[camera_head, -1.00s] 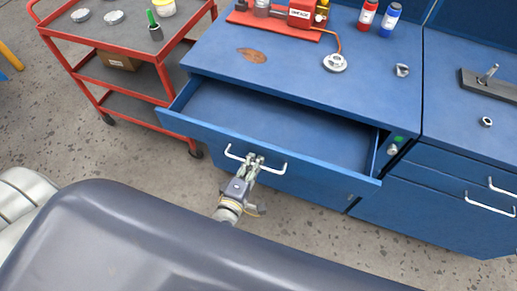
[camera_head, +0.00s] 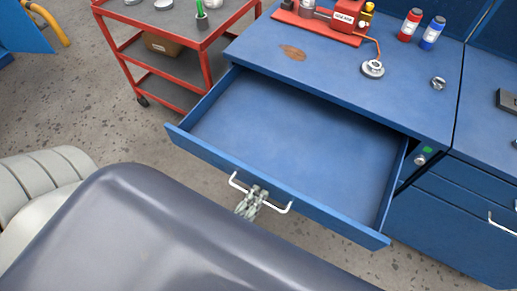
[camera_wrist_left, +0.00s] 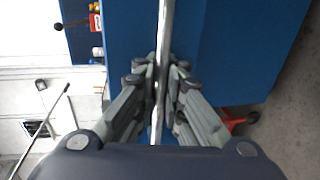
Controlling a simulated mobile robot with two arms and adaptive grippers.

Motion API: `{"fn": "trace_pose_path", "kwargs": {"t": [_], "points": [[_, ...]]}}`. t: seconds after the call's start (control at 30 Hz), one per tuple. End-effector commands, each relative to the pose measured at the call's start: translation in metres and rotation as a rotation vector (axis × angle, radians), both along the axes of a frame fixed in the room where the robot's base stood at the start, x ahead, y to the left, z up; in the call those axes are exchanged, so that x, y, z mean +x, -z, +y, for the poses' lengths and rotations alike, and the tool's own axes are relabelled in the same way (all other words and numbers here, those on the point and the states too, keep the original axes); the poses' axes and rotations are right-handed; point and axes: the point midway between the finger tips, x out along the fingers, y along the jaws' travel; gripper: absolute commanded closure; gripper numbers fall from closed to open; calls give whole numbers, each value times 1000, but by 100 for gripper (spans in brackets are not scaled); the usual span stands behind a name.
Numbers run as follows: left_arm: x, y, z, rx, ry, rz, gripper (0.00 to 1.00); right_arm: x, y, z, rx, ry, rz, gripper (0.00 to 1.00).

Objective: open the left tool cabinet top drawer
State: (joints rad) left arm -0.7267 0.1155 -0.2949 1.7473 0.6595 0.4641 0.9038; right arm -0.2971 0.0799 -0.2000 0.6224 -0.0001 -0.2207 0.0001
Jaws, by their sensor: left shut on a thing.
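The blue left tool cabinet (camera_head: 330,75) has its top drawer (camera_head: 285,140) pulled far out, and the drawer looks empty. A white bar handle (camera_head: 275,205) is on the drawer front. My left gripper (camera_head: 255,195) is shut on the handle near its middle, and its arm is mostly hidden behind my dark body in the head view. In the left wrist view, the fingers of my left gripper (camera_wrist_left: 160,85) close on both sides of the pale handle bar (camera_wrist_left: 165,35), with the blue drawer front behind. My right gripper is not in view.
A red cart (camera_head: 180,50) stands left of the cabinet. On the cabinet top are a red pump unit (camera_head: 335,20), a round metal disc (camera_head: 372,68) and red (camera_head: 410,25) and blue (camera_head: 432,33) bottles. A second blue cabinet adjoins at the right.

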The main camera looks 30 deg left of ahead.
Motion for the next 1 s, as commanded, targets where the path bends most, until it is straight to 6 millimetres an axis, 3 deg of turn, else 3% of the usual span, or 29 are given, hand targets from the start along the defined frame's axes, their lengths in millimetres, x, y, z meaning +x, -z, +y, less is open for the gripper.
{"fn": "trace_pose_path", "kwargs": {"t": [0.13, 0.2, 0.6, 0.77, 1.0], "points": [[1, -1, -1, -1, 0, -1, 100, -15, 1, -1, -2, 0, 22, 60], [1, -1, -1, -1, 0, -1, 83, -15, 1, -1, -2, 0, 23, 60], [-4, -1, 0, 0, 0, 0, 83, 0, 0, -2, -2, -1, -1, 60], [-26, -4, 1, 0, 2, 4, 83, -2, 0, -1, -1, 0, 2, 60], [-78, -15, 2, 1, 2, 3, 83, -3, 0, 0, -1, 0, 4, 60]]}}
